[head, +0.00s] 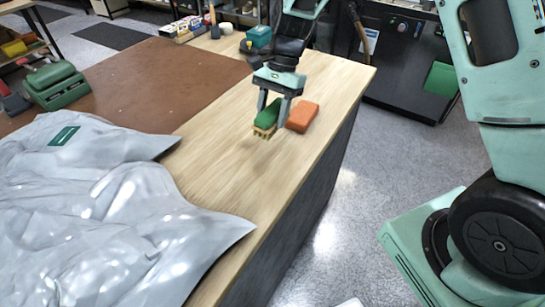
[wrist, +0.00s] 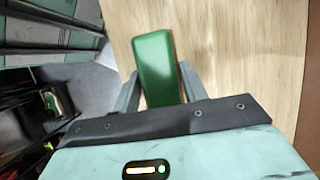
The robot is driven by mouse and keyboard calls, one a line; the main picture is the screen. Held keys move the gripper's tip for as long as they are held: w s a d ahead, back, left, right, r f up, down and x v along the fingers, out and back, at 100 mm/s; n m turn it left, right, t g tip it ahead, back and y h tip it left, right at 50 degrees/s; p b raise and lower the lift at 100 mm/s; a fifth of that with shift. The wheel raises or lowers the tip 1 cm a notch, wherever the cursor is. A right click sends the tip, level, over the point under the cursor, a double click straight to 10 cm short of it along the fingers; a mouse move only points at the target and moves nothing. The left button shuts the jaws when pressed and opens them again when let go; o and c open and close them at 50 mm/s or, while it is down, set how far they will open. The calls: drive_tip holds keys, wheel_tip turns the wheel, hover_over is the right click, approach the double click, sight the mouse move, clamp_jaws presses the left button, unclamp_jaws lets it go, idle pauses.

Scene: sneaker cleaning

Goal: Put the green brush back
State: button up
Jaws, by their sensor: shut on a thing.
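The green brush (head: 267,115) has a green back and pale bristles that point down. It is between the two fingers of my gripper (head: 274,108), over the wooden bench top near its right side. In the wrist view the brush's green back (wrist: 155,68) shows between the fingers, and my gripper (wrist: 158,75) is shut on it. I cannot tell for certain whether the bristles touch the wood or hang just above it.
An orange block (head: 302,116) lies right beside the brush. A grey crumpled sheet (head: 110,220) covers the bench's near left. A brown mat (head: 150,80) lies behind it, with a green device (head: 57,86) at far left. Small boxes (head: 182,28) stand at the back. Bare wood (head: 225,160) is in front.

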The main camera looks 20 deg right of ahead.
wheel_tip(320, 180, down, 10)
drive_tip(key=shift+p, duration=1.1)
drive_tip(key=shift+f, duration=0.15)
drive_tip(key=o, duration=0.9)
